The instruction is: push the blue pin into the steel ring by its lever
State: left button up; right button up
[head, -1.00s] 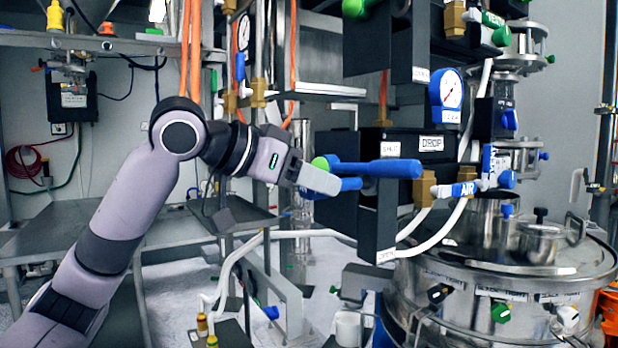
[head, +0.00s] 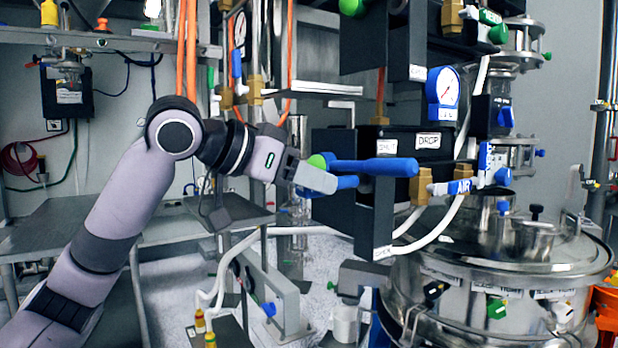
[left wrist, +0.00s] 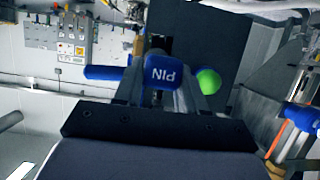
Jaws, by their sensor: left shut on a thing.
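My left gripper (head: 325,178) is at the blue lever parts on the front of a black panel. In the left wrist view its fingers (left wrist: 162,92) are shut on a blue block marked PIN (left wrist: 165,72), the pin's lever. A thick blue bar (head: 375,170) runs sideways just above the fingers in the head view, with a green ball (head: 317,161) at its left end. The bar (left wrist: 103,72) and the ball (left wrist: 208,80) show either side of the block in the left wrist view. I cannot make out the steel ring. My right gripper is not in view.
A black box marked DROP (head: 428,141) and a blue gauge (head: 443,95) stand right of the lever. A blue AIR valve (head: 450,187) with white hoses and a steel vessel (head: 500,262) are at lower right. A metal bench (head: 80,225) stands behind my left arm.

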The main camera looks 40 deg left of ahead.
pick_arm(q)
jog(key=shift+r+p, duration=0.1)
jog(key=shift+p, duration=0.4)
dwell(0.7)
jog(key=shift+w+d, duration=0.1)
jog(key=shift+w, duration=0.1)
jog(key=shift+w+d+p, duration=0.15)
jog(key=shift+w+p, duration=0.15)
jog(key=shift+p, duration=0.1)
jog(key=shift+w+d+p, duration=0.25)
jog(key=shift+w+p, duration=0.3)
jog(key=shift+w, duration=0.1)
jog(key=shift+w+d+p, duration=0.3)
jog(key=shift+w+p, duration=0.2)
jog(key=shift+w, duration=0.15)
jog(key=shift+w+d+p, duration=0.25)
jog(key=shift+w+p, duration=0.3)
jog(key=shift+w, duration=0.1)
jog(key=o, duration=1.2)
jog(key=shift+r, duration=0.1)
jog(key=shift+a, duration=0.1)
jog(key=shift+s+a+r, duration=0.1)
jog(key=shift+s+r, duration=0.05)
jog(key=v, duration=0.4)
jog(key=b+v, duration=0.1)
jog(key=v, duration=0.1)
jog(key=shift+s, duration=0.35)
